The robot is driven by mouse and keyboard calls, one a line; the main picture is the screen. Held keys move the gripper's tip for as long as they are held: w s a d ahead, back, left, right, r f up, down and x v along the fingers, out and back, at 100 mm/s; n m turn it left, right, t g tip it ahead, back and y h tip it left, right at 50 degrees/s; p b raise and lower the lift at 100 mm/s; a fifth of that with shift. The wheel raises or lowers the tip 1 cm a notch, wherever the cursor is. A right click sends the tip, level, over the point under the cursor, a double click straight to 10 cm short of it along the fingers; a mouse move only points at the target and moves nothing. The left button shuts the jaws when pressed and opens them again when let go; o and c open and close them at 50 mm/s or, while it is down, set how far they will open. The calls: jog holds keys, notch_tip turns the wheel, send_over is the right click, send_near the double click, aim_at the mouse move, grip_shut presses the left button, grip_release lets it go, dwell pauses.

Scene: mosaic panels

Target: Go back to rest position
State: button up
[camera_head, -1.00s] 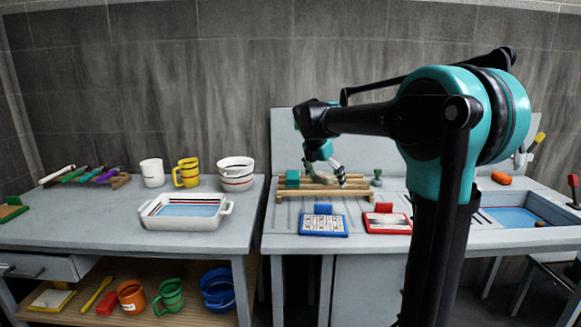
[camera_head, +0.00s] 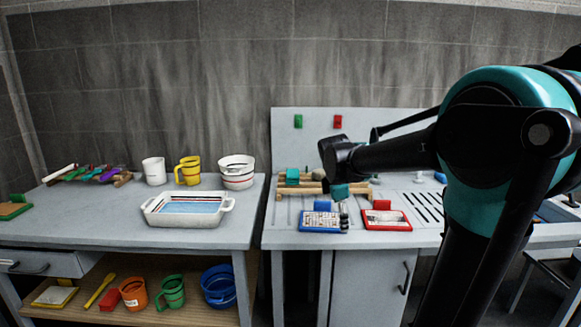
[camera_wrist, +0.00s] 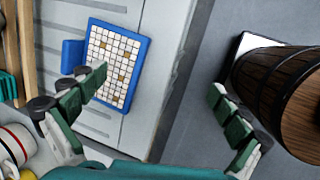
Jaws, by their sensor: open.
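My gripper (camera_wrist: 155,95) is open and empty in the wrist view, its green and black fingers spread wide. In the head view my gripper (camera_head: 341,205) hangs over the front of the right-hand counter, near a blue-framed mosaic panel (camera_head: 318,222). The same blue-framed panel (camera_wrist: 118,60) lies below and between the fingers in the wrist view, apart from them. A red-framed panel (camera_head: 387,220) lies to its right on the counter. My arm covers much of the right side of the head view.
A wooden rack (camera_head: 284,191) with a teal block (camera_head: 292,177) stands behind the panels. A white tray (camera_head: 172,220), mugs and bowls stand on the left table. A wooden barrel (camera_wrist: 262,85) is on the floor at right in the wrist view. The floor beside the counter looks open.

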jog(key=s+d+f+m+y, duration=0.1)
jog(key=s+f+m, duration=0.7)
jog(key=s, duration=0.2)
jog(key=s+d+f+m+t+y, duration=0.1)
jog(key=s+d+f+m, duration=0.1)
jog(key=s+f+m, duration=0.6)
jog(key=s+m, duration=0.1)
jog(key=s, duration=0.1)
jog(key=shift+s+d+f+m, duration=0.15)
jog(key=shift+s+f+m, duration=0.05)
jog(key=shift+s+m, duration=0.15)
